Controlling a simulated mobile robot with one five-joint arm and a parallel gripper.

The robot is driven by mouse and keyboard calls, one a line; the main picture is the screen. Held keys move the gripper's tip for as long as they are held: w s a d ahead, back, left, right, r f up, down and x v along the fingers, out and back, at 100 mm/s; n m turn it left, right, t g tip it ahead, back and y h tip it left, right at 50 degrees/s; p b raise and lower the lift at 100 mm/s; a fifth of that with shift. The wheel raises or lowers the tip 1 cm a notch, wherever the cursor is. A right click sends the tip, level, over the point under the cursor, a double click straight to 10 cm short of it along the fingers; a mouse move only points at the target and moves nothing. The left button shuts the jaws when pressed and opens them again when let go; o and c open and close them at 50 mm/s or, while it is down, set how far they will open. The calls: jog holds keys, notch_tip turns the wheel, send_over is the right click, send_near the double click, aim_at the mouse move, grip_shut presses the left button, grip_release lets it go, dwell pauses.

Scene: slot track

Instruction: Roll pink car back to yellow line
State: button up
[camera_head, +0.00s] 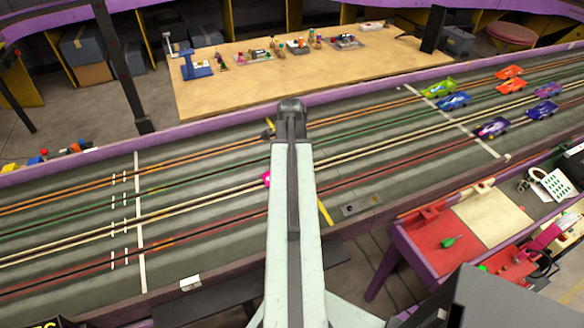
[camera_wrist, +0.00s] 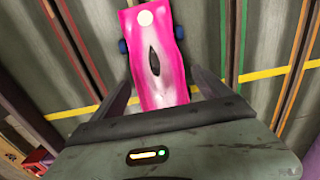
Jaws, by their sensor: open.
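The pink car (camera_wrist: 150,35) lies between the two fingers of my gripper (camera_wrist: 157,80) in the wrist view. It has a white spot, a dark slit on top and blue wheels. The fingers stand on either side of its lower end, and the gripper is open. The yellow line (camera_wrist: 273,75) runs across the track on both sides of the car, and the car's lower end covers its middle stretch. In the head view my arm hides most of the car (camera_head: 266,179) and all of my gripper; the yellow line (camera_head: 325,212) shows to the arm's right.
Several other cars (camera_head: 453,102) stand on the track at the right, near a white line (camera_head: 480,140). Another white line (camera_head: 139,220) crosses at the left. A purple wall (camera_head: 215,120) edges the far side. The lanes between my arm and the left white line look clear.

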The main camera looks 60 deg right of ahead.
aim_at(321, 167)
jog(key=shift+f, duration=0.15)
jog(key=c, duration=1.6)
jog(key=shift+s+d, duration=0.6)
jog(key=shift+d, duration=0.25)
jog(key=shift+s+d, duration=0.55)
jog(key=shift+d, duration=0.25)
jog(key=shift+c, duration=0.2)
jog(key=shift+s+d, duration=0.1)
jog(key=shift+s+d, duration=0.55)
jog(key=shift+d, duration=0.2)
jog(key=shift+s+d, duration=0.55)
jog(key=shift+d, duration=0.2)
jog(key=shift+s+d, duration=0.6)
jog(key=shift+d, duration=0.2)
jog(key=shift+s+d, duration=0.6)
jog(key=shift+d, duration=0.2)
jog(key=shift+d, duration=0.15)
